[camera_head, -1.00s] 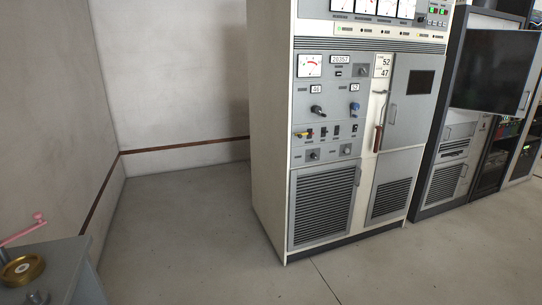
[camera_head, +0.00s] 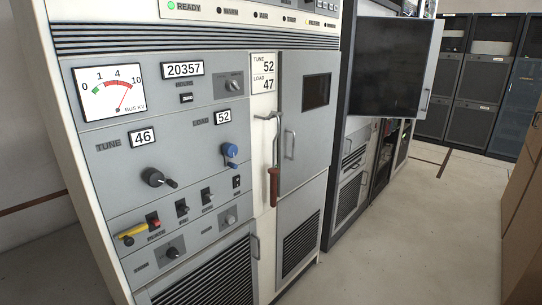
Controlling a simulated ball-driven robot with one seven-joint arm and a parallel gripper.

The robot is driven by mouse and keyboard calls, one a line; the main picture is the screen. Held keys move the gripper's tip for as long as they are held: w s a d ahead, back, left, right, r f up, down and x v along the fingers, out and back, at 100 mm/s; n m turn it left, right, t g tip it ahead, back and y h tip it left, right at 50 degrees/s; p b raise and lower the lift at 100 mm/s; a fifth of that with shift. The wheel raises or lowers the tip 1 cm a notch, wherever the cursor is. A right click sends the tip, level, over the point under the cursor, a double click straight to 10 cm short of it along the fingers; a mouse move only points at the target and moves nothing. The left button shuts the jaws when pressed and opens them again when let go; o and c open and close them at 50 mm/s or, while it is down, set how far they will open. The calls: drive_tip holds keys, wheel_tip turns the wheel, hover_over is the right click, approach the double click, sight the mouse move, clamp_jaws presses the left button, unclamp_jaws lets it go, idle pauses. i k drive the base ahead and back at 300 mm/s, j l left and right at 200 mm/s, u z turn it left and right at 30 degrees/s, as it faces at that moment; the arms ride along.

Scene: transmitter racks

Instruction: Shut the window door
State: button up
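A large dark-glazed door (camera_head: 388,68) in a grey frame stands swung out from the rack to the right of the near cabinet. A thin upright handle (camera_head: 426,100) is on its right edge. The near cabinet has a grey door (camera_head: 302,130) with a small dark window (camera_head: 316,91) and a bar handle (camera_head: 290,144). This grey door looks flush with the cabinet front, though I cannot tell if it is fully closed. My gripper is not in view.
The near cabinet (camera_head: 185,150) carries meters, knobs and a hanging red-brown handle (camera_head: 274,186). Dark racks (camera_head: 480,85) stand along the back. A brown box-like unit (camera_head: 525,205) is at the right edge. The floor (camera_head: 420,235) between them is clear.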

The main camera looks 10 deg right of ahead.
sight(395, 60)
drive_tip(key=i+l+z, duration=0.4)
drive_tip(key=i, duration=0.5)
drive_tip(key=i+j+z, duration=0.15)
drive_tip(key=i+z, duration=0.25)
drive_tip(key=i, duration=0.5)
